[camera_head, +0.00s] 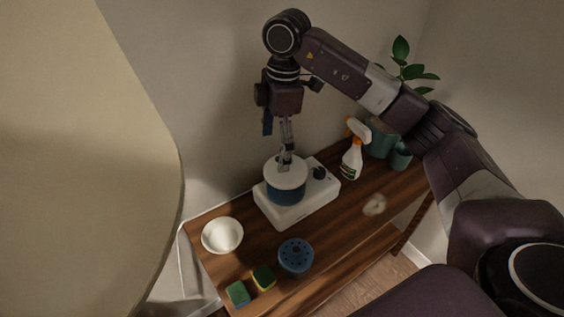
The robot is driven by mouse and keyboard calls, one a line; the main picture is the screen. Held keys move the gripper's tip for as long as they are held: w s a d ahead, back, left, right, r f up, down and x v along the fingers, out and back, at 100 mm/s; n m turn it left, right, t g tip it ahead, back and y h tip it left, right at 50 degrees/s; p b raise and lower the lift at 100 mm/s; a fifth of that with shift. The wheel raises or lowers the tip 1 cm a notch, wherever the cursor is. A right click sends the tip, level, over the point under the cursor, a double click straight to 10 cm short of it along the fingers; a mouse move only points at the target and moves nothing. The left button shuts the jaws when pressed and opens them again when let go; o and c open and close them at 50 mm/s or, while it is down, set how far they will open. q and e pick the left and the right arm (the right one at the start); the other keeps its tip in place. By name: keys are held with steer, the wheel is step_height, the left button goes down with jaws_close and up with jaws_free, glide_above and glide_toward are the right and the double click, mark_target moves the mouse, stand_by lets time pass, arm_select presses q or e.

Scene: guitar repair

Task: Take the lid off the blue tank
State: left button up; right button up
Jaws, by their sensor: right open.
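The blue tank (286,192) sits on a white base unit with a dark knob, on the wooden table. Its pale lid (294,178) is on top of it. My right gripper (286,162) points straight down over the middle of the lid, with its fingertips at or just above it. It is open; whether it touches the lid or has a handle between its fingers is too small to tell. My left gripper is not in view.
A white bowl (222,236), a blue holed round holder (296,256) and two sponges (238,293) lie toward the front. A spray bottle (352,160) and green pots (400,157) stand behind right. A crumpled cloth (375,205) lies right. A large beige surface (80,170) fills the left.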

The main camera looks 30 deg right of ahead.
steer(key=shift+d+r+m+h, duration=0.2)
steer(key=shift+d+r+h, duration=0.05)
steer(key=shift+d, duration=0.4)
steer(key=shift+d+r+m+h, duration=0.2)
steer(key=shift+d+h, duration=0.05)
steer(key=shift+d, duration=0.75)
step_height(320, 180, down, 6)
steer(key=p, duration=0.2)
steer(key=shift+w+a+f+p, duration=0.1)
steer(key=shift+f+p, duration=0.05)
steer(key=shift+p, duration=0.2)
steer(key=shift+f, duration=0.55)
steer(key=shift+r, duration=0.1)
steer(key=c, duration=2)
jaws_close()
